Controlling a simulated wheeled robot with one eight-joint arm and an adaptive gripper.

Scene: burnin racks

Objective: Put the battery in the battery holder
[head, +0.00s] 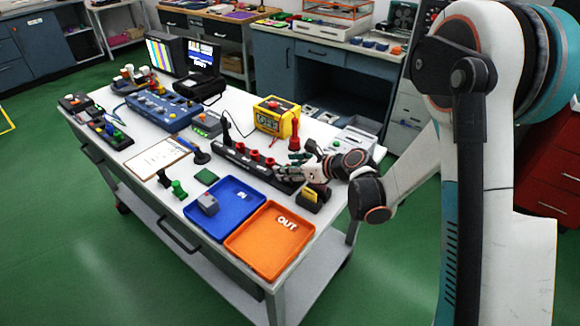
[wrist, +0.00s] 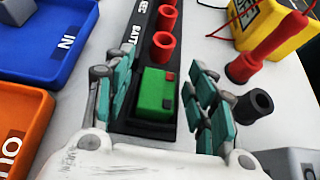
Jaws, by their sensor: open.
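The battery is a green block (wrist: 156,90) with a red and a black terminal, in the wrist view. It sits at the near end of a long black holder strip (wrist: 128,78) lettered "BATT"; whether it is fully seated I cannot tell. The holder also shows in the head view (head: 238,157). My gripper (wrist: 160,98) is open, with teal-padded fingers on the left and right of the battery and visible gaps between. In the head view my gripper (head: 300,172) is over the strip's right end and hides the battery.
Red cylinders (wrist: 163,47) stand along the strip. A blue "IN" tray (head: 240,190) with a grey block (head: 208,205) and an empty orange "OUT" tray (head: 270,243) lie in front. A yellow box (head: 275,118) and a red-and-black probe (head: 294,135) stand behind. A dark cylinder (wrist: 254,104) is right of my fingers.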

